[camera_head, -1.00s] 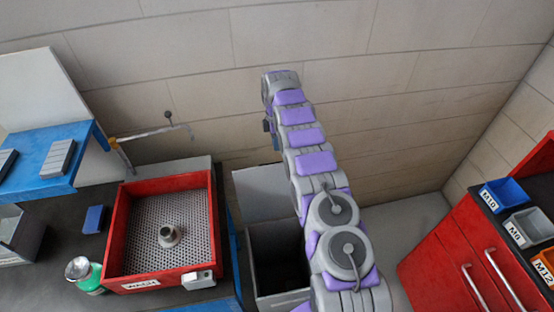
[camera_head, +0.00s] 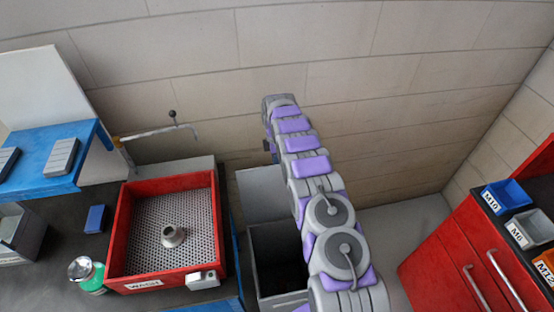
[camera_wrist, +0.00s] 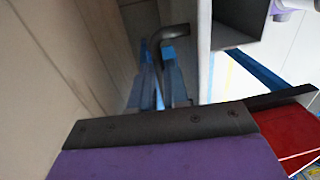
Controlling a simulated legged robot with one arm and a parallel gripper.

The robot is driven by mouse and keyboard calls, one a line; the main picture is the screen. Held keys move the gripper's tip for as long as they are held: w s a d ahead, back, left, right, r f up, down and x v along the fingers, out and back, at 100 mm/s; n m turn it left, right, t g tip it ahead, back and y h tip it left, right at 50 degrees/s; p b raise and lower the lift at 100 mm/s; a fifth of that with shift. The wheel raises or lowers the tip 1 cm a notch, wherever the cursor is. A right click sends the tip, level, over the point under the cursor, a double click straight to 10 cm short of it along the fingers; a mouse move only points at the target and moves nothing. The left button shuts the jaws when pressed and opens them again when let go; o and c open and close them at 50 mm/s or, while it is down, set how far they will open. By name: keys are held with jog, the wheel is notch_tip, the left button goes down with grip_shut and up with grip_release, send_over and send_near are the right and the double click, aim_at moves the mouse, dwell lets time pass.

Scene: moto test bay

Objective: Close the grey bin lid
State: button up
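The grey bin (camera_head: 256,285) stands on the floor right of the wash bench, with its dark inside showing. Its grey lid (camera_head: 258,190) stands up at the back, so the bin is open. My arm covers the right part of both. My gripper (camera_head: 273,151) is at the far end of the arm, above the lid's top near the back wall, and mostly hidden. In the wrist view, blue finger-like parts (camera_wrist: 163,82) point away beside the wall. A pale upright edge (camera_wrist: 204,50), perhaps the lid, is to their right. I see no clear contact or grip.
The red wash tray (camera_head: 112,240) sits on the bench at left, with a metal tap (camera_head: 150,133) behind it. The tiled wall (camera_head: 420,100) is close behind the lid.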

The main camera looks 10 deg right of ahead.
jog(key=shift+a, duration=0.2)
grip_shut()
jog(key=shift+d, duration=0.4)
jog(key=shift+s+r, duration=0.1)
